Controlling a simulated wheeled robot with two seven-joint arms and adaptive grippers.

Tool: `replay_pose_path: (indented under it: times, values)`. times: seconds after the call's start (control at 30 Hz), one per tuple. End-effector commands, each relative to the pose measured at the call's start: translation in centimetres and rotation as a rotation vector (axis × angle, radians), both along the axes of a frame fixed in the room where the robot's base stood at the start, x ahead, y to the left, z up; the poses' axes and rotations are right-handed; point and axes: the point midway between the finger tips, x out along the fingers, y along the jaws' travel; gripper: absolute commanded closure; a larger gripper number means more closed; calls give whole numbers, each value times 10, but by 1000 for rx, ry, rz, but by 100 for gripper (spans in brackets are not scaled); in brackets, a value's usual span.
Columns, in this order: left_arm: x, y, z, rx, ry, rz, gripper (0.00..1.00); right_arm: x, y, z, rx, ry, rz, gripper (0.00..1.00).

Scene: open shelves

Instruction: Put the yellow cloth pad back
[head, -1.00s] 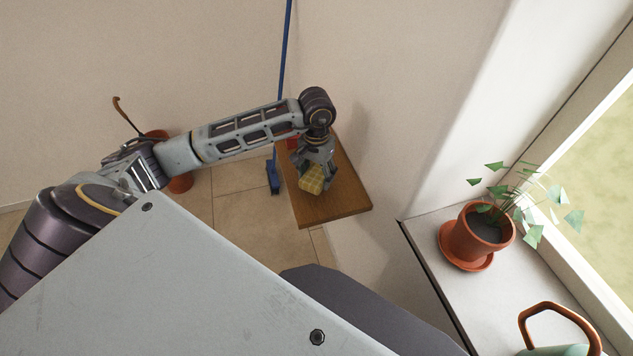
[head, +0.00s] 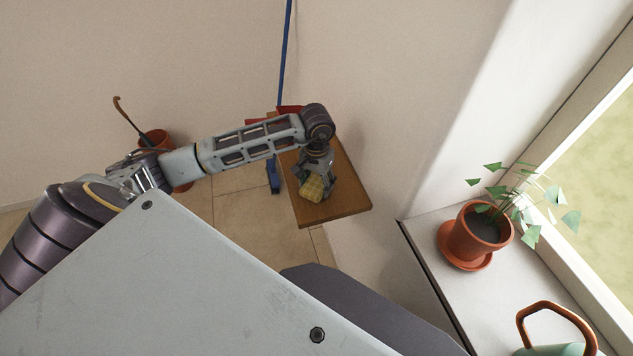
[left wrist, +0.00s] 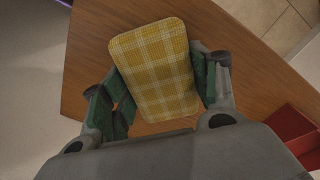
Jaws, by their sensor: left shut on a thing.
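The yellow cloth pad (head: 312,188) is checked with pale lines and has rounded corners. My left gripper (head: 317,180) is shut on it, over the wooden shelf (head: 345,205). In the left wrist view the pad (left wrist: 155,65) sits tilted between the two fingers of my left gripper (left wrist: 160,88), with the wood (left wrist: 240,85) behind it. I cannot tell whether the pad touches the shelf. My right gripper is not in view.
A red object (head: 290,109) lies at the shelf's back end; a red tray-like thing (left wrist: 291,135) shows in the left wrist view. A blue broom (head: 274,178) stands left of the shelf. A potted plant (head: 478,235) stands on the sill at right.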

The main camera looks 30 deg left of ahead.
Motion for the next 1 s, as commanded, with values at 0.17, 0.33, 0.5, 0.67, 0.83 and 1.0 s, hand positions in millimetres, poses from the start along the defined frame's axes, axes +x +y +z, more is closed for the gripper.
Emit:
replay_pose_path:
  times: [0.17,0.33,0.5,0.67,0.83,1.0]
  values:
    - [0,0,0,0,-1,0,62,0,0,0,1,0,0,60]
    - [0,0,-2,1,-1,0,62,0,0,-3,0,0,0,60]
    - [0,0,-2,1,-1,0,30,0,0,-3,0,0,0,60]
    - [0,0,-2,1,-1,0,18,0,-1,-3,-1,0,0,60]
    - [0,0,-2,0,0,0,18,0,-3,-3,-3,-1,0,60]
    - [0,0,-1,0,0,0,18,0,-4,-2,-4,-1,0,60]
